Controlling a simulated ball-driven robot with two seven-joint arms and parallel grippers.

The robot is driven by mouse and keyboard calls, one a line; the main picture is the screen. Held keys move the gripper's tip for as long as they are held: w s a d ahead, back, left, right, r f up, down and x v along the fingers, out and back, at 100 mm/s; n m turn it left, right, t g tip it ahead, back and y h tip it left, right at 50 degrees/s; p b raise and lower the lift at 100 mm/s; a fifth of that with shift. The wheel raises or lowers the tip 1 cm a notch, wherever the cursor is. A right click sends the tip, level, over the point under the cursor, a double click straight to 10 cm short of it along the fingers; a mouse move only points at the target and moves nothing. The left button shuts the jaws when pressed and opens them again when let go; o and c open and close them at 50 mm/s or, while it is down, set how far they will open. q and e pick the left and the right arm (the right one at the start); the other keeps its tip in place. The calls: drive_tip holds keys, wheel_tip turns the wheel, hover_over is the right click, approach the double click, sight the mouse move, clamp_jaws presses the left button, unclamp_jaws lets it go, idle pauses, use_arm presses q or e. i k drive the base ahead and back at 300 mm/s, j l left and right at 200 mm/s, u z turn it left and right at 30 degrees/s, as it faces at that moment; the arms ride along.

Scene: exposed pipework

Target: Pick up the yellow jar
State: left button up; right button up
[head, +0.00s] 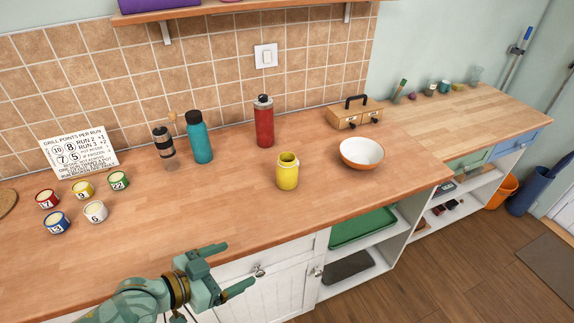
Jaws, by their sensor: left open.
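The yellow jar (287,174) stands upright on the wooden counter (222,215), near its middle. My left gripper (240,268) is in front of the counter's front edge, below and to the left of the jar. Its two fingers point right and are spread apart, with nothing between them. It is clear of the jar. My right gripper is not in view.
A red bottle (263,122) and a teal bottle (199,138) stand behind the jar. A white and orange bowl (361,153) is to its right. Several numbered cups, including a blue one (56,222), stand at left. The counter in front of the jar is clear.

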sight(287, 170)
drive_tip(key=i, duration=0.85)
